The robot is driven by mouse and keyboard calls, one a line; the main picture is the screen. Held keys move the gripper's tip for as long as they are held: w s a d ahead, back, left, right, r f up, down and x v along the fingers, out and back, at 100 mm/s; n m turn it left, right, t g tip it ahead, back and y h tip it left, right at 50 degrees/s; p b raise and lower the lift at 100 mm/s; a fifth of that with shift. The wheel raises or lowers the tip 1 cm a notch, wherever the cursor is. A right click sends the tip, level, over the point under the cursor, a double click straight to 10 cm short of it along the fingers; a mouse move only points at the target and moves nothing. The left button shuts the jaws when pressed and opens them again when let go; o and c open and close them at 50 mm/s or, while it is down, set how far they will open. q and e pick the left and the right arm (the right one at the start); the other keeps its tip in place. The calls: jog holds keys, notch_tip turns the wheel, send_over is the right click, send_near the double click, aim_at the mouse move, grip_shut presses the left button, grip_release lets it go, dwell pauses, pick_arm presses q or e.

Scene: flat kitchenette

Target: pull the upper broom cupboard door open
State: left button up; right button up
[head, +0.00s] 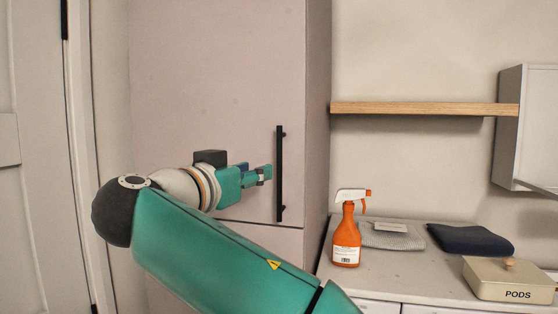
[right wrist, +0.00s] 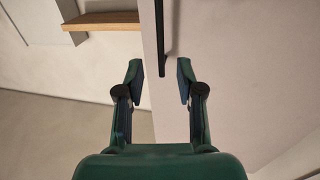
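The upper broom cupboard door (head: 215,80) is a tall pale panel and looks shut. Its black vertical bar handle (head: 280,150) is near its right edge; the handle also shows in the right wrist view (right wrist: 162,40). My right gripper (head: 266,175) is beside the handle's lower half, just left of it in the head view. In the right wrist view its two fingers (right wrist: 159,72) are apart, with the handle's end showing between the tips. I cannot tell whether a finger touches the bar. My left gripper is not in view.
A lower cupboard panel (head: 270,240) is below a seam. To the right, a counter (head: 400,268) holds an orange spray bottle (head: 346,238), folded cloths (head: 470,238) and a PODS box (head: 508,280). A wooden shelf (head: 425,109) is above. A white door (head: 30,220) is at left.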

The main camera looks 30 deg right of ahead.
aim_at(278, 164)
jog(key=p+x, duration=0.3)
jog(key=x, duration=0.7)
jog(key=shift+w+d+f, duration=0.1)
jog(key=shift+w+d, duration=0.25)
jog(key=shift+d, duration=0.2)
jog(key=shift+c, duration=0.3)
grip_shut()
